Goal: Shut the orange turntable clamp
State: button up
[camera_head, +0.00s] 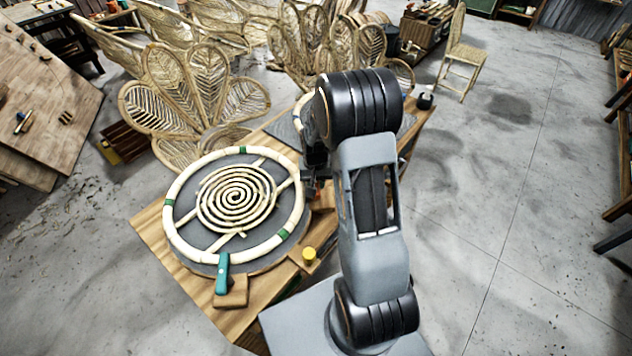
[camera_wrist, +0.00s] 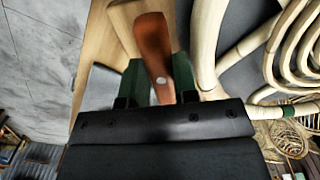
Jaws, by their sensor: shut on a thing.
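The orange turntable clamp (camera_wrist: 153,42) shows in the wrist view as an upright orange handle with a pale round spot, beside the rattan ring. My gripper (camera_wrist: 158,82) has its green fingers on both sides of this handle and is shut on it. In the head view my gripper (camera_head: 314,172) is at the right edge of the turntable (camera_head: 213,258), mostly behind my arm. The clamp is largely hidden there, so I cannot tell its angle. The pale rattan ring (camera_head: 173,226) lies on the turntable around a rattan spiral (camera_head: 238,196).
A teal clamp handle (camera_head: 222,274) stands at the turntable's front edge. Rattan leaf-shaped panels (camera_head: 160,100) crowd behind the bench.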

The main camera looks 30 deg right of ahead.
jog(key=m+b, duration=0.1)
jog(key=m, duration=0.3)
jog(key=shift+w+a+f+b, duration=0.1)
jog(key=shift+a+b, duration=0.05)
jog(key=shift+b, duration=0.2)
jog(key=m+b, duration=0.1)
jog(key=m, duration=0.3)
jog(key=shift+w+a, duration=0.1)
jog(key=m+b, duration=0.1)
jog(key=m, duration=0.4)
jog(key=shift+w, duration=0.15)
jog(key=shift+w+m+b, duration=0.15)
jog(key=shift+m+b, duration=0.5)
jog(key=shift+m, duration=1.65)
jog(key=o, duration=0.9)
jog(key=shift+r, duration=0.2)
notch_tip(320, 180, up, 14)
jog(key=shift+f, duration=0.15)
